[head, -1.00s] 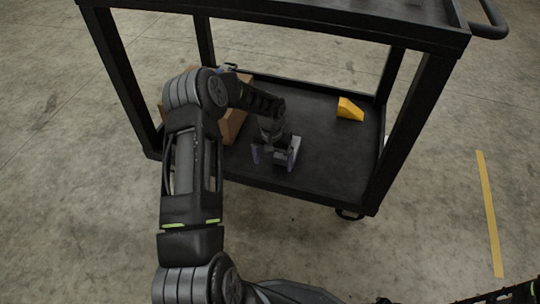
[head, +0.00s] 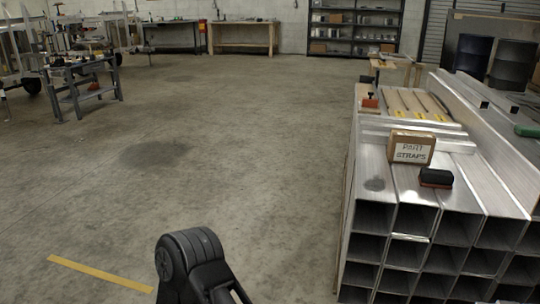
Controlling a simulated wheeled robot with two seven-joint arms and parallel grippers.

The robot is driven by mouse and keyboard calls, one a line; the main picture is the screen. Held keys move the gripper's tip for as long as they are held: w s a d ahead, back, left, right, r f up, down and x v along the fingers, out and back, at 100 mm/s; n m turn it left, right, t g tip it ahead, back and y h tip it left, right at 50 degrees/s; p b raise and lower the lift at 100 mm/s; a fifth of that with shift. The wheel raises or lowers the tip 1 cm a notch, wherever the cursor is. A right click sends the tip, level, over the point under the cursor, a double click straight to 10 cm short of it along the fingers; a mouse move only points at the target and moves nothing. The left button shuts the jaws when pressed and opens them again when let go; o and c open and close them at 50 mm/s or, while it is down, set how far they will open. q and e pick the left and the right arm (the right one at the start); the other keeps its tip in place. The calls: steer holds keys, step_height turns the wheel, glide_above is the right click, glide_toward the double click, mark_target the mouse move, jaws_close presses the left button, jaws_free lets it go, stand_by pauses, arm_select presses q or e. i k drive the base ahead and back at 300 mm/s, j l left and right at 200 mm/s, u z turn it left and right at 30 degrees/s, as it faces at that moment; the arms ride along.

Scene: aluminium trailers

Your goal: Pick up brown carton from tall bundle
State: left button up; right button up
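The brown carton (head: 411,148), with a white label reading "PART STRAPS", stands upright on top of the tall bundle (head: 399,219) of square aluminium tubes at the right. Its front face is turned towards me. A black part of my own arm (head: 190,262) shows at the bottom, left of the bundle and well apart from the carton. Neither gripper is in view.
A black and red block (head: 436,178) lies on the tubes just in front and right of the carton. Long tubes rise along the bundle's right side. The floor left of the bundle is clear. Workbenches (head: 244,37) and shelves (head: 354,30) stand far back.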

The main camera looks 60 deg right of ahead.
mark_target(411, 147)
steer(key=z, duration=3.2)
steer(key=j, duration=0.75)
steer(key=k+j+z, duration=0.1)
steer(key=j, duration=0.65)
